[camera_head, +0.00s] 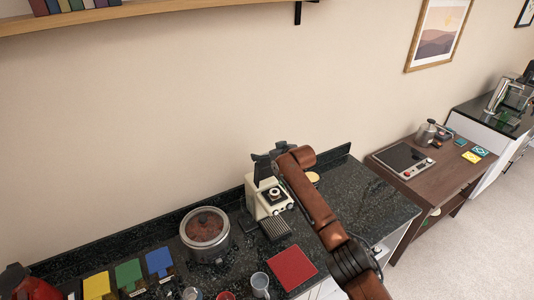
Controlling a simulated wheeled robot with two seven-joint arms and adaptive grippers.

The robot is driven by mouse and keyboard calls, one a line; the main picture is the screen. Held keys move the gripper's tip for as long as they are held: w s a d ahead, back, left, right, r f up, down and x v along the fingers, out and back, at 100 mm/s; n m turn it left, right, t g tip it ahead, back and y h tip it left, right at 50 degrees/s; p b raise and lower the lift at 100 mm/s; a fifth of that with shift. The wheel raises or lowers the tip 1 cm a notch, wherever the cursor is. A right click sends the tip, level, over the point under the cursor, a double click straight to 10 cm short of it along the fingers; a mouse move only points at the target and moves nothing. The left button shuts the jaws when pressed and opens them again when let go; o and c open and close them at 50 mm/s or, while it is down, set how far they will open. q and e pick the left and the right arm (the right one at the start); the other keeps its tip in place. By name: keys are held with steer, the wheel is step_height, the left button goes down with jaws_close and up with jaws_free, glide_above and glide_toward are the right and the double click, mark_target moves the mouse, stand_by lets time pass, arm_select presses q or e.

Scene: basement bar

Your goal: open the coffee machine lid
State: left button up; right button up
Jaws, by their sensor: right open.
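The coffee machine (256,207) is a small cream-coloured appliance with a dark round part on its front. It stands on the dark speckled counter against the wall. My right arm reaches in from the lower right. My right gripper (266,158) is open at the machine's top rear. A dark upright piece shows just below the gripper. I cannot tell whether it is the lid or part of the gripper, or whether they touch. The arm hides the machine's right side. My left gripper is not in view.
A round pot with a glass lid (205,230) stands left of the machine. A dark ridged tray (274,229), a red square mat (292,268) and a grey mug (260,284) lie in front. The counter's right part (375,200) is clear.

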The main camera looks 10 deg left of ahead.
steer(key=v, duration=1.2)
steer(key=shift+d+f, duration=0.1)
steer(key=shift+f, duration=0.05)
stand_by(0.4)
